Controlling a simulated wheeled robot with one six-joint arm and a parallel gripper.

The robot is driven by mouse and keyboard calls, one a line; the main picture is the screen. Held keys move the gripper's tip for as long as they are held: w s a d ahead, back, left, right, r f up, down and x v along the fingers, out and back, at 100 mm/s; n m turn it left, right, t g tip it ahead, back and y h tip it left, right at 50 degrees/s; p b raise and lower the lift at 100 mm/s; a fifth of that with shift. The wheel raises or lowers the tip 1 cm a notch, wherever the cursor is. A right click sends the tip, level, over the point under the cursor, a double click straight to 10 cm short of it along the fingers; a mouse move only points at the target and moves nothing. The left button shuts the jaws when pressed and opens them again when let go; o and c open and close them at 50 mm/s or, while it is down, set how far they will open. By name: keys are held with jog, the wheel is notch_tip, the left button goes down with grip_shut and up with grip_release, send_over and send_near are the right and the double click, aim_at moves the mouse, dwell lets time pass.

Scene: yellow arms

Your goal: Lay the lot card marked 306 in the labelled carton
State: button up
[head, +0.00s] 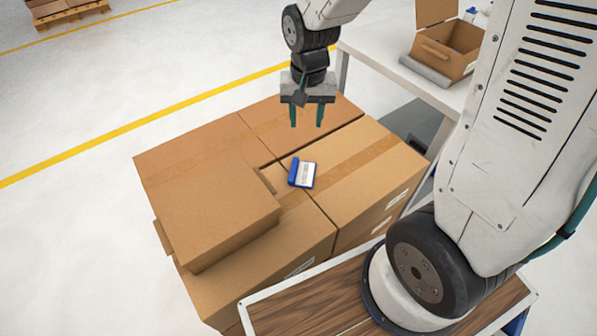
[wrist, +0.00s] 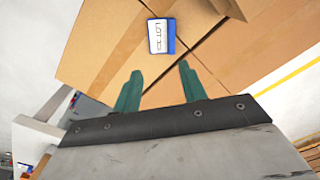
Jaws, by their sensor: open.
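A small white card with a blue edge (head: 302,173) lies on top of the closed cartons, beside a seam between them. In the wrist view the card (wrist: 158,36) reads "LOT 30" with the last digit unclear. My gripper (head: 306,124) is open and empty above the cartons, a little beyond the card in the head view. In the wrist view the gripper's green fingers (wrist: 160,72) are apart, with the card past their tips. An open carton (head: 436,57) with raised flaps stands on a white table at the upper right. I cannot make out a label on it.
Closed brown cartons (head: 365,160) form a wide stack, with one carton (head: 220,212) standing higher at the left of the card. The white table (head: 385,62) stands behind at the right. Open floor lies at the left.

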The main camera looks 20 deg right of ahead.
jog(key=m, duration=0.2)
send_over(294, 167)
notch_tip(294, 167, down, 12)
jog(key=shift+d+f, duration=0.1)
jog(key=shift+f, duration=0.05)
notch_tip(294, 167, down, 8)
jog(key=shift+f, duration=0.1)
grip_shut()
